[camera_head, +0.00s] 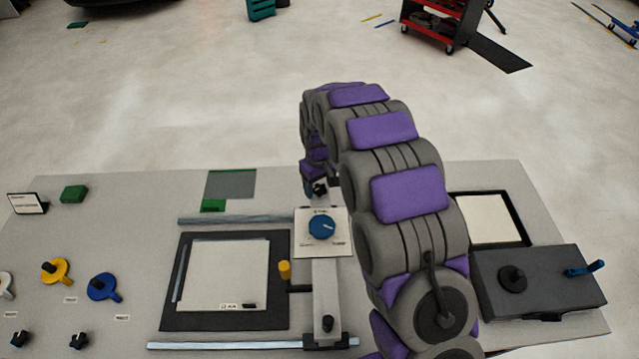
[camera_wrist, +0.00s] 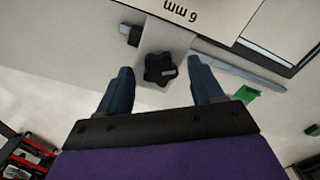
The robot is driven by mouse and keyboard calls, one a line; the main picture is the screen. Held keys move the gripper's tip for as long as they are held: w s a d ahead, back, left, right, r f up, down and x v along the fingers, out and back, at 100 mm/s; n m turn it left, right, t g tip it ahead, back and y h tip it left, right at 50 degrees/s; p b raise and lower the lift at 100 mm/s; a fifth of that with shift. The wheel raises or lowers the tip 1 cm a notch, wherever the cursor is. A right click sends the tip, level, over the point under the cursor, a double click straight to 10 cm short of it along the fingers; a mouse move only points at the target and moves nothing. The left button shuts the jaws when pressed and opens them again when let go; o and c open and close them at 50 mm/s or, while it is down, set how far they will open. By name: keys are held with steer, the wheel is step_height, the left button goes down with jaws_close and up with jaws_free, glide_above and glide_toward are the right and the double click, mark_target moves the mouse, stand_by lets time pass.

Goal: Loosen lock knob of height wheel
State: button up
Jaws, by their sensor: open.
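A black lobed knob (camera_wrist: 160,68) with a small light mark shows in the wrist view, on a pale block at the table's far side. My gripper (camera_wrist: 162,66) is open, with one blue finger on each side of the knob. The fingers appear apart from it. In the head view my gripper (camera_head: 313,186) is by the same small black knob (camera_head: 321,190), partly hidden by my arm. A blue round dial (camera_head: 322,228) sits on a white plate just nearer. I cannot tell from the labels which part is the height wheel.
A black-framed white panel (camera_head: 172,318) lies left of the narrow rail (camera_head: 326,290), with a yellow peg (camera_head: 285,270) between. A dark box (camera_head: 540,303) with a black knob and blue lever stands right. Yellow and blue knobs (camera_head: 103,287) stand left.

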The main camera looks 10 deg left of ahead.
mark_target(320, 187)
step_height(320, 187, up, 17)
stand_by(0.5)
stand_by(0.4)
